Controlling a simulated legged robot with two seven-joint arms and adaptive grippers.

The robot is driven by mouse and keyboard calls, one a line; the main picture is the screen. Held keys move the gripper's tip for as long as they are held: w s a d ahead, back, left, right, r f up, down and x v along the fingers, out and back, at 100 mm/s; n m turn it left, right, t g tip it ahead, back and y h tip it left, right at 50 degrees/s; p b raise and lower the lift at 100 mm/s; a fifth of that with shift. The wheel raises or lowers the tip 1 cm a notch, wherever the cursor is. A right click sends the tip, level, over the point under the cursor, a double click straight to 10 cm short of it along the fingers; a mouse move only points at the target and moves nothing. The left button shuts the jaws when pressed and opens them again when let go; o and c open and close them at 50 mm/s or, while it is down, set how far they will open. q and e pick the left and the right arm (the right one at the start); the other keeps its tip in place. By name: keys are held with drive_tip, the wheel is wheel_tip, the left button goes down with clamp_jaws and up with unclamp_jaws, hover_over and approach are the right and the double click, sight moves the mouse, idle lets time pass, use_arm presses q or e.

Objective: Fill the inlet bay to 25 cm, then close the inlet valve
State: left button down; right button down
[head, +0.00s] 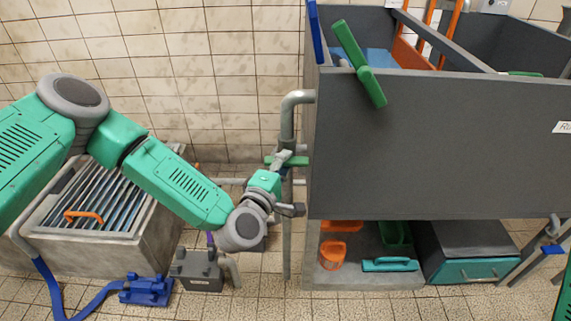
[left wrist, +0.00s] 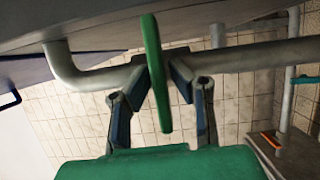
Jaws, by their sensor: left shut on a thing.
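The grey tank (head: 440,150) stands at the right, with a strip of blue water (head: 378,57) visible in its left bay. The water depth cannot be read. A grey pipe (head: 287,120) runs down the tank's left side. A green valve handle (head: 302,161) sits on this pipe. My left gripper (head: 287,157) is at the pipe, shut on the handle. In the left wrist view the green handle (left wrist: 155,75) stands between the two fingers, with a pipe behind it. My right gripper is not in view.
A green lever (head: 360,65) crosses the tank's front rim. A blue upright (head: 316,32) stands at its left corner. Below are an orange bucket (head: 332,256) and a teal tool (head: 390,265). A grated concrete pit (head: 95,200) and a blue pump (head: 145,290) with hose lie left.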

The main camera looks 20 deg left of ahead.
use_arm(q)
drive_tip(key=shift+s+f, duration=0.15)
drive_tip(key=shift+f, duration=0.2)
drive_tip(key=c, duration=1.6)
unclamp_jaws()
drive_tip(key=shift+a+r, duration=0.1)
drive_tip(key=s+a, duration=0.1)
drive_tip(key=s, duration=1)
drive_tip(key=shift+s+a, duration=0.2)
drive_tip(key=shift+s, duration=0.2)
